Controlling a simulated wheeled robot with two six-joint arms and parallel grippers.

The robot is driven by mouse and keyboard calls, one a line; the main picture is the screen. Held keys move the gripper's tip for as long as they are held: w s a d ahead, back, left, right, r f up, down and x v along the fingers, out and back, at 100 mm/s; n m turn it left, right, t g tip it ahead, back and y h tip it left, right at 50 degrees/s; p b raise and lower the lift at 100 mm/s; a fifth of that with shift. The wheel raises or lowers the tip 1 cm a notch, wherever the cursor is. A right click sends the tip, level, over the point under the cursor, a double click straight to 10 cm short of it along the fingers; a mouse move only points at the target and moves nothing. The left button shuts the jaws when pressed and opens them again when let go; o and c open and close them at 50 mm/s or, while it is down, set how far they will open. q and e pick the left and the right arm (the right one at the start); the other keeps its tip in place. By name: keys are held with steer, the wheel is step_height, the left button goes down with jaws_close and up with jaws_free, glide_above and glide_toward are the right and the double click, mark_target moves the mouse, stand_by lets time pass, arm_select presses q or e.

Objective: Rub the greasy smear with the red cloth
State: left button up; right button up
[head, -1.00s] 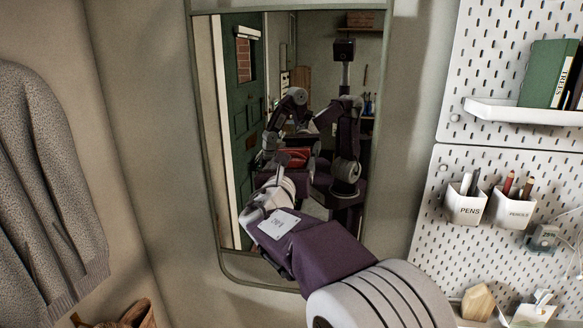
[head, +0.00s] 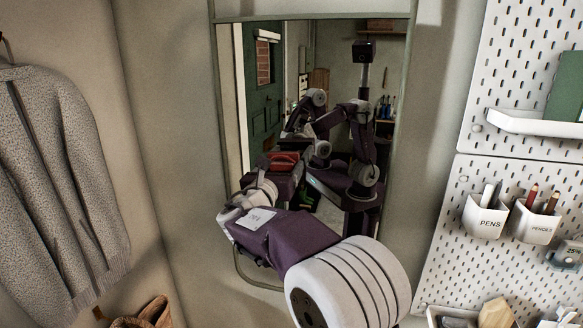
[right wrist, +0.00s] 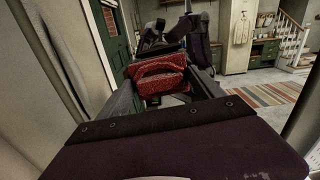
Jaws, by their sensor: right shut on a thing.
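A tall mirror (head: 398,130) in a grey-green frame hangs on the wall ahead. My right gripper (head: 236,200) is at the mirror's lower left, its fingers mostly hidden behind my own wrist. In the right wrist view my right gripper (right wrist: 162,84) is shut on the red cloth (right wrist: 160,82), which sits between the dark fingers. In the head view I make out the red of the cloth only as a reflection in the glass. I cannot tell whether the cloth touches the glass. I cannot make out the greasy smear. My left gripper does not show directly.
A grey jacket (head: 62,170) hangs at the left, above a brown bag (head: 145,314). At the right a white pegboard (head: 455,235) carries a shelf and pen and pencil cups (head: 486,216). The green door, room and robot in the mirror are reflections.

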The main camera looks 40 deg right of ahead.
steer(key=w+a, duration=0.1)
steer(key=w+a+p, duration=0.1)
steer(key=w, duration=0.1)
steer(key=shift+w+a, duration=0.2)
steer(key=shift+a, duration=0.2)
steer(key=shift+b+v, duration=0.5)
steer(key=shift+v, duration=2.45)
steer(key=shift+f, duration=0.1)
steer(key=v, duration=0.3)
